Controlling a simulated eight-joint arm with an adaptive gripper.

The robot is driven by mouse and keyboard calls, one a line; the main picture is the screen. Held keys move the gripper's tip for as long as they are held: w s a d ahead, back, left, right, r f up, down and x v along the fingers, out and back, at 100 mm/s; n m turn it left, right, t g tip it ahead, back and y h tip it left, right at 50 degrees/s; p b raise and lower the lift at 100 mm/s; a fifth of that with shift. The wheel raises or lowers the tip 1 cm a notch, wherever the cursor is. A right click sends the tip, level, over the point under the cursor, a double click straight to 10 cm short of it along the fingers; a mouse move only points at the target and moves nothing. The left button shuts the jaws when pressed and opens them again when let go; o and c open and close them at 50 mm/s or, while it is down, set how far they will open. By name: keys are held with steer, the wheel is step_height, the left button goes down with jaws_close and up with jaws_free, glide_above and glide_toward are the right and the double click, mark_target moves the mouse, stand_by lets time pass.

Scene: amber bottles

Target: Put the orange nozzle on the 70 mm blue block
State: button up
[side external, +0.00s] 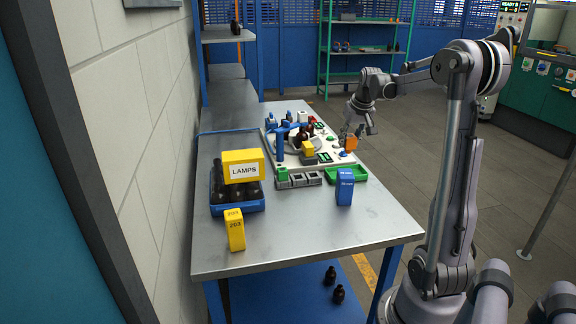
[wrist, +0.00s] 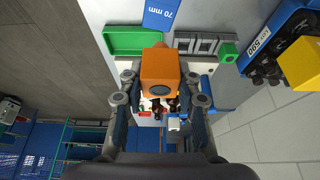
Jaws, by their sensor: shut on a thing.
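The orange nozzle (wrist: 160,78) is held between the fingers of my gripper (wrist: 158,95) in the wrist view. In the side view the nozzle (side external: 350,143) shows below my gripper (side external: 358,131), above the right edge of the table. The 70 mm blue block (side external: 345,187) stands upright near the table's right edge, closer to the side camera than my gripper. In the wrist view the blue block (wrist: 164,16) is at the top, partly cut off, with its label readable. The two are apart.
A shallow green tray (side external: 352,174) lies just behind the blue block. A white machine plate (side external: 296,150) with several small parts is farther back. A LAMPS box (side external: 242,166), a blue crate of bottles (side external: 238,208) and a yellow 203 block (side external: 235,230) stand left. The front tabletop is clear.

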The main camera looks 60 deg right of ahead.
steer(key=shift+f, duration=3.6)
steer(key=o, duration=1.1)
steer(key=shift+f, duration=0.15)
steer(key=shift+c, duration=0.2)
steer(key=v, duration=1.2)
steer(key=w+a+f+n+t+y, duration=0.1)
steer(key=a+n, duration=0.1)
steer(key=a, duration=0.7)
steer(key=w+a+f+n+t, duration=0.1)
steer(key=w+a+n, duration=0.1)
steer(key=a, duration=0.8)
steer(key=w+a+f+n+t+y, duration=0.1)
steer(key=a+n, duration=0.1)
steer(key=a, duration=0.7)
steer(key=s+a+f+n+t+y, duration=0.1)
steer(key=s+a+f+n, duration=0.2)
steer(key=a, duration=0.6)
steer(key=shift+a, duration=0.4)
